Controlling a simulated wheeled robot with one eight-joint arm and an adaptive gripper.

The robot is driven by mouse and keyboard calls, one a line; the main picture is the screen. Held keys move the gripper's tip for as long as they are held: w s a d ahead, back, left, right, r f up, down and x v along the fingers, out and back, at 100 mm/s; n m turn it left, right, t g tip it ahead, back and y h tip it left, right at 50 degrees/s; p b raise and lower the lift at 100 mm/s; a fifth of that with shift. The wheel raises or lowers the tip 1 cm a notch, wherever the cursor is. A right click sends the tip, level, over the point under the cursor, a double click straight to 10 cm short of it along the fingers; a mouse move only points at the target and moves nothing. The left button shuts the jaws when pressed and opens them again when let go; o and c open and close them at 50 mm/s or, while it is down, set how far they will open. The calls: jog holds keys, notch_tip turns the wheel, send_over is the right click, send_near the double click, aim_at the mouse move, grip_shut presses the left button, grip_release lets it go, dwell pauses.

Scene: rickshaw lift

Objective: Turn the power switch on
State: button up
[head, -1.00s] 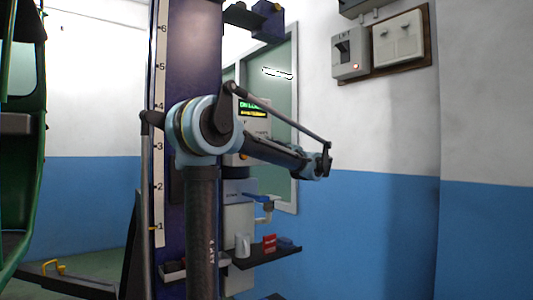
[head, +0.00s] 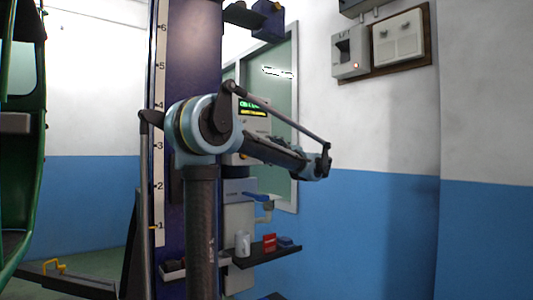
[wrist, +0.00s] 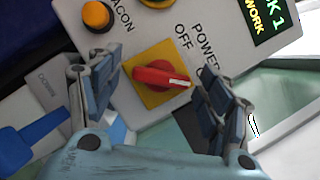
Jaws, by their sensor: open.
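The power switch (wrist: 160,76) is a red rotary knob on a yellow square plate, in the middle of the wrist view. Its white mark points to the right of the picture, slightly down. The printed words POWER and OFF lie above it. My gripper (wrist: 152,78) is open, with one finger on each side of the knob; I cannot tell whether either touches it. In the head view the control panel (head: 262,122) is partly behind my arm, and the knob and fingers cannot be made out there.
A blue lever (wrist: 30,140) is at lower left. In the head view, a small shelf (head: 266,256) holds a mug, and a grey switch box (head: 349,52) hangs on the wall.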

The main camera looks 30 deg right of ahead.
jog(key=v, duration=1.2)
jog(key=shift+w+f, duration=0.1)
jog(key=shift+f, duration=0.05)
